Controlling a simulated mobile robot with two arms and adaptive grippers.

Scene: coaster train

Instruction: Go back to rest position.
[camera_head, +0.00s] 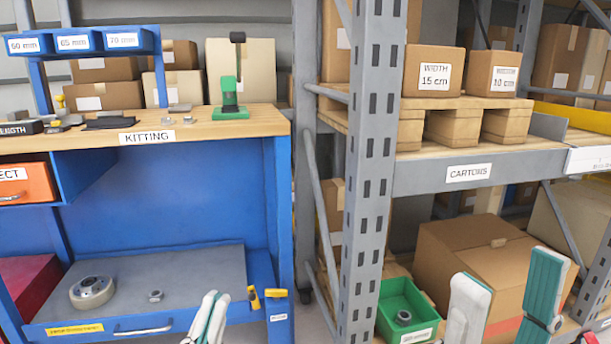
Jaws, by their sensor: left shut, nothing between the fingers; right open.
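My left gripper (209,316) is at the bottom edge, left of centre, in front of the lower shelf of the blue kitting bench (280,220). Its white and green fingers are together, with nothing seen between them. My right gripper (509,278) is at the bottom right, in front of the cartons rack. Its two fingers stand wide apart and upright, with a large cardboard box (450,252) seen behind the gap. Neither gripper holds anything. Most of both arms is out of the picture.
A grey rack post (370,170) stands between the grippers. A green bin (392,303) with a metal ring lies close left of my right gripper. The bench's lower shelf (200,270) holds a round metal part (92,292) and a nut (156,296). A green press (231,90) stands on the benchtop.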

